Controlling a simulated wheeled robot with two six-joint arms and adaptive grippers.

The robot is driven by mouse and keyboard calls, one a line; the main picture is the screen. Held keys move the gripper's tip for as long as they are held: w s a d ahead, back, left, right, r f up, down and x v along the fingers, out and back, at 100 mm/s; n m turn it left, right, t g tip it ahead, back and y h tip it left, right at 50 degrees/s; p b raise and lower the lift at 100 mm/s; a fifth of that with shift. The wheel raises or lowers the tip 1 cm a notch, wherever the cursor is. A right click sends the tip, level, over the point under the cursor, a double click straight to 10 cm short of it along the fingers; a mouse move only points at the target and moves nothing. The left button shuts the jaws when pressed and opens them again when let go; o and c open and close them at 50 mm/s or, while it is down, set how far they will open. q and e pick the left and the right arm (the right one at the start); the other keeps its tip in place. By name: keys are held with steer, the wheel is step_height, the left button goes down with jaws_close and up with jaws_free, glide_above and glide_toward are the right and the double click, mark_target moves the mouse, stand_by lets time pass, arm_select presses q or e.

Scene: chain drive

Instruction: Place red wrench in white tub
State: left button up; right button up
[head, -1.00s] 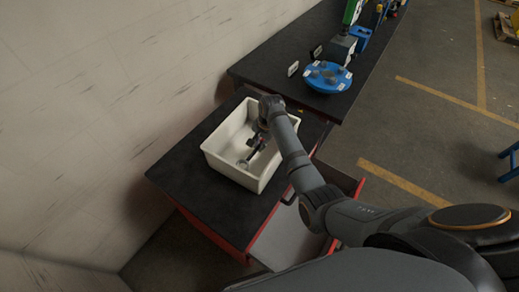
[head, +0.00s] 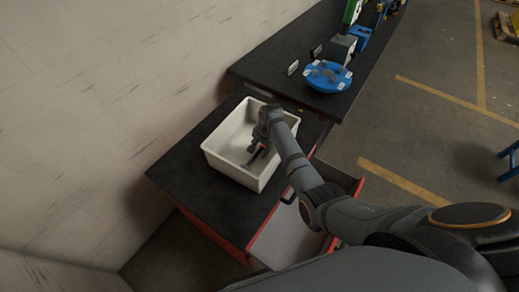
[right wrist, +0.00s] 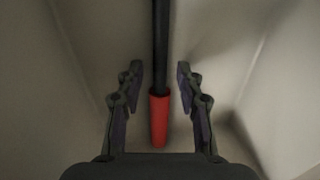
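The white tub (head: 228,169) stands on the black top of the near cabinet in the head view. The red wrench (right wrist: 159,118) lies inside the tub; its red handle and dark shaft show in the right wrist view, and its far end is cut off there. In the head view the wrench (head: 254,158) is small and partly hidden by my right gripper (head: 258,146), which reaches down into the tub. In the right wrist view my right gripper (right wrist: 160,80) is open, with a finger on each side of the wrench and gaps between. My left gripper is not in view.
An open drawer (head: 287,238) sticks out below the tub's cabinet. A longer black table (head: 270,73) behind holds a blue round fixture (head: 328,78) and a green and grey machine. The cabinet top left of the tub is clear.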

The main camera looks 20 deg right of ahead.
steer(key=shift+r, duration=0.2)
step_height(320, 180, up, 12)
steer(key=s+d, duration=0.1)
steer(key=shift+s+d+f+b, duration=0.15)
steer(key=shift+s+d+b, duration=0.15)
steer(key=shift+b, duration=0.15)
